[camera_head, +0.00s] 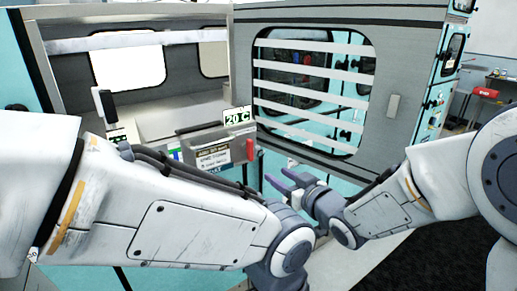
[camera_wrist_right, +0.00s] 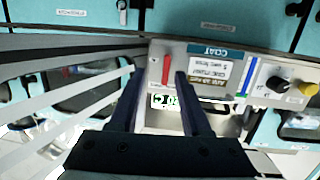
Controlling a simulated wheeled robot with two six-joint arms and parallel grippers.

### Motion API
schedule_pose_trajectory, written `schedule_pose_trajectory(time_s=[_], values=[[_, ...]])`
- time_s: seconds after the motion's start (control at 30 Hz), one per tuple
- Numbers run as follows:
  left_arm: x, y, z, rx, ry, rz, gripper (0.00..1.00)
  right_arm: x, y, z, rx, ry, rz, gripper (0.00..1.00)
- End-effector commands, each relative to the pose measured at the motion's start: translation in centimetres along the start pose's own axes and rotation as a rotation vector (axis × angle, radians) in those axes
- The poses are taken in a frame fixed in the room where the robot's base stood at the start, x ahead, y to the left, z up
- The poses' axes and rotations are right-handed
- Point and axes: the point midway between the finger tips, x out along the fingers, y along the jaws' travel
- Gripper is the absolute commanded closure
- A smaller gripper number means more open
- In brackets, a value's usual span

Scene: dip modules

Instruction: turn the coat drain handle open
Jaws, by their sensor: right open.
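The coat module (camera_head: 212,150) is a grey box with a printed front label, standing at the opening of the cabinet. A red handle (camera_head: 250,149), which looks like the drain handle, hangs upright at its right side. In the right wrist view the COAT label (camera_wrist_right: 216,50) is upside down, and the red handle (camera_wrist_right: 166,69) shows just beyond the fingertips, between their lines. My right gripper (camera_head: 284,183) is open and empty, below and right of the handle, apart from it in the head view. It also shows in the right wrist view (camera_wrist_right: 156,82). My left gripper is out of sight.
A green 20 C display (camera_head: 237,117) sits above the handle. A slatted window panel (camera_head: 315,85) stands to the right. Black and yellow knobs (camera_wrist_right: 307,88) sit beside the module's label. My left forearm crosses in front of the module's lower part.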

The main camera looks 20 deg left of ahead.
Motion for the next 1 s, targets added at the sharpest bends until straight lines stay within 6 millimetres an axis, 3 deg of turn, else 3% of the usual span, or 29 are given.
schedule_pose_trajectory(time_s=[0.13, 0.33, 0.73, 1.0], values=[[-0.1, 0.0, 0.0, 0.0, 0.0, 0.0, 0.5, 0.8, -0.3, -1.6, 0.006, 0.128, -0.061, 0.53], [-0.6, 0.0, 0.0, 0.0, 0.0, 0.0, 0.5, 1.8, -0.6, -2.6, 0.009, 0.177, -0.087, 0.53], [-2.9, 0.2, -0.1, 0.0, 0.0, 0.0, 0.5, 8.7, -1.2, -3.9, 0.009, 0.175, -0.086, 0.53], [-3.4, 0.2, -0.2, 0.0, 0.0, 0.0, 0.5, 11.0, -1.3, -4.1, 0.009, 0.175, -0.084, 0.53]])
